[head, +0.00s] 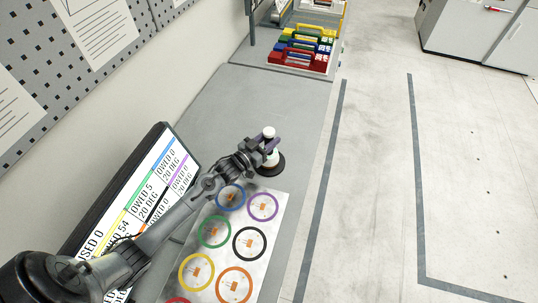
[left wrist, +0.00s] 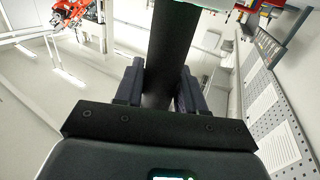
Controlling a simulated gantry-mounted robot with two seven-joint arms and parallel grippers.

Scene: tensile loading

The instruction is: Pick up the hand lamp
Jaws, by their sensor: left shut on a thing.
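The hand lamp (head: 269,132) shows in the head view as a small upright thing with a white rounded top and a wide dark disc at its bottom. It is at the far end of the mat with coloured rings. My left gripper (head: 262,148) reaches it from the left and is shut on its middle, hiding part of it. In the left wrist view a dark shaft (left wrist: 168,50) stands between the two fingers of the left gripper (left wrist: 160,85). I cannot tell whether the lamp's disc touches the table. My right gripper is not in view.
The white mat with coloured rings (head: 226,251) lies on the grey table (head: 215,108). A tilted screen (head: 150,190) stands at the left by the pegboard wall (head: 45,62). Coloured cases (head: 302,50) stand at the far end. Open floor (head: 375,160) lies to the right.

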